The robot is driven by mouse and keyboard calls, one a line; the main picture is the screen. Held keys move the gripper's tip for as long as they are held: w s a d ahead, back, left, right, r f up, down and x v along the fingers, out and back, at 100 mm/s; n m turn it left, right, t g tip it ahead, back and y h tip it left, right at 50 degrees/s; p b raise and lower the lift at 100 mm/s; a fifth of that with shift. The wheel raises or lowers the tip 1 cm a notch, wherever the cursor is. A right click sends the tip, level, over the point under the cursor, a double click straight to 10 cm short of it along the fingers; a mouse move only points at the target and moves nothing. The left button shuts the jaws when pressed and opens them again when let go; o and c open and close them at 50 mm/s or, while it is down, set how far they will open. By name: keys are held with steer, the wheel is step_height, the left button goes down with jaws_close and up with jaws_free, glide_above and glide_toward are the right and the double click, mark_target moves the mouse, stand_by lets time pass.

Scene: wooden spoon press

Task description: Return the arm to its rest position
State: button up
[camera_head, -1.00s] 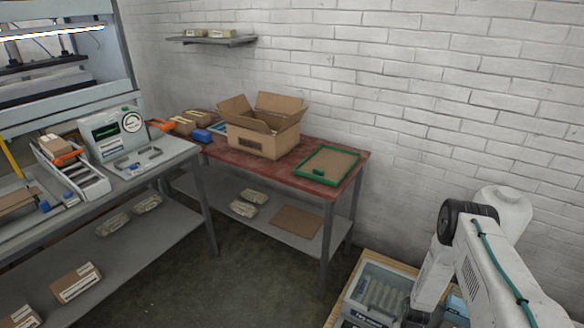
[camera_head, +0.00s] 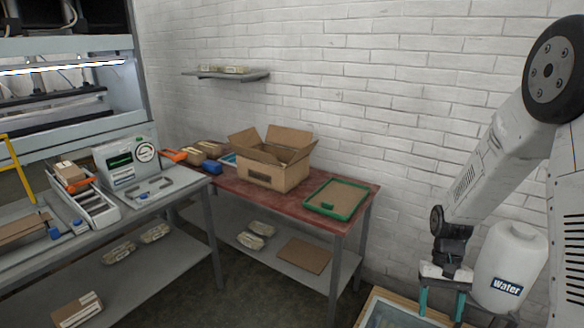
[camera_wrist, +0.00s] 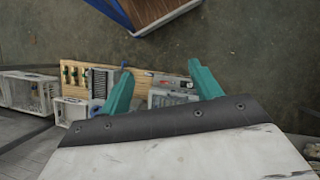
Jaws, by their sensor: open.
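My arm is at the right of the head view, bent, with its forearm slanting down to the left. My gripper (camera_head: 441,302) points down above a wooden-edged surface at the bottom edge, left of a white water bottle (camera_head: 508,268). Its two teal fingers are apart with nothing between them. In the wrist view my gripper (camera_wrist: 160,88) also shows open and empty, over the floor and a wooden board (camera_wrist: 140,75) carrying bins and small items.
A red-topped table (camera_head: 240,190) holds an open cardboard box (camera_head: 275,172) and a green-rimmed tray (camera_head: 338,212). A grey workbench (camera_head: 130,212) with a press stands left. A shelf (camera_head: 228,75) hangs on the wall. White crates (camera_wrist: 28,92) show in the wrist view.

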steer(key=s+a+r+n+t, duration=0.1)
steer(key=s+a+r+t, duration=0.2)
steer(key=s+r, duration=0.7)
steer(key=s+a+r+n+t+h, duration=0.1)
steer(key=s+a+r, duration=0.4)
steer(key=s+r, duration=0.5)
step_height(320, 180, up, 7)
steer(key=shift+s+a+n+t, duration=0.3)
steer(key=shift+a+n+t, duration=0.15)
steer(key=shift+t, duration=0.75)
